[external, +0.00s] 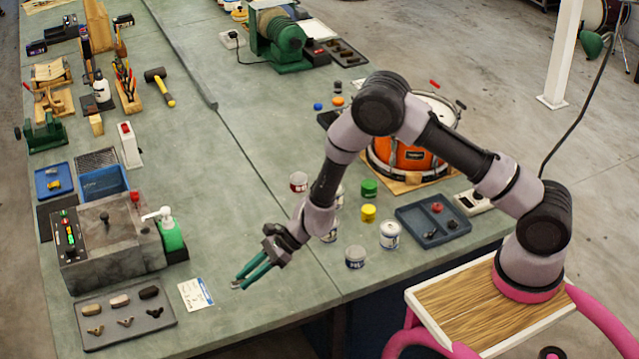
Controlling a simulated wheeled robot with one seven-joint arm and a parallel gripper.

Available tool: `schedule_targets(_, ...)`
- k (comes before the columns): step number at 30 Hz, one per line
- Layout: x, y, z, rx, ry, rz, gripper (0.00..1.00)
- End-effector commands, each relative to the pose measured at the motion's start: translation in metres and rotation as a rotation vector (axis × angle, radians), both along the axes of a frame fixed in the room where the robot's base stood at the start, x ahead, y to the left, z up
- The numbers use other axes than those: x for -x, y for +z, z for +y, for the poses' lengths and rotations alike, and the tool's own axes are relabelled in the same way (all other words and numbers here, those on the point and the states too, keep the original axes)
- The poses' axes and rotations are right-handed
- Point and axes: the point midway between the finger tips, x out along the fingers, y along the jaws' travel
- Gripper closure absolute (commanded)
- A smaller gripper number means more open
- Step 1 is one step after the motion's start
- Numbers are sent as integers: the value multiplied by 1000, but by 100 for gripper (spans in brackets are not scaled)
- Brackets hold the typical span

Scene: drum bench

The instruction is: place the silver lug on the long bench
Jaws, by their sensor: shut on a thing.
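My gripper (240,282), with teal fingers, is low over the front part of the long bench (245,180), just right of a white label card. It is shut on a small silvery piece, which I take to be the silver lug (235,286); only a bit of it shows at the fingertips. I cannot tell whether the lug touches the bench top or is held slightly above it. The bench has a grey-green top.
The card (196,294) and a dark tray (127,314) of small parts lie left of my gripper. A grey sink-like block (108,240) stands behind them. Cans (355,257), a blue-grey tray (433,221) and an orange drum (405,158) stand right. The bench middle is clear.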

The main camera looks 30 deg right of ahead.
Motion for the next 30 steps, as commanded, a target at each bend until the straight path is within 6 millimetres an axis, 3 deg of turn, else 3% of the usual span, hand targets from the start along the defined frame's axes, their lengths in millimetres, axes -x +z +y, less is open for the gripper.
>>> schedule_targets(9,1,-37,0,1,1,0,100)
schedule_targets(19,0,-40,0,0,0,0,100)
schedule_targets(20,0,-40,0,0,1,-1,65)
schedule_targets(21,0,-39,0,0,1,-1,49)
schedule_targets(22,0,-39,0,0,1,-1,42)
schedule_targets(30,0,-39,0,0,1,0,42)
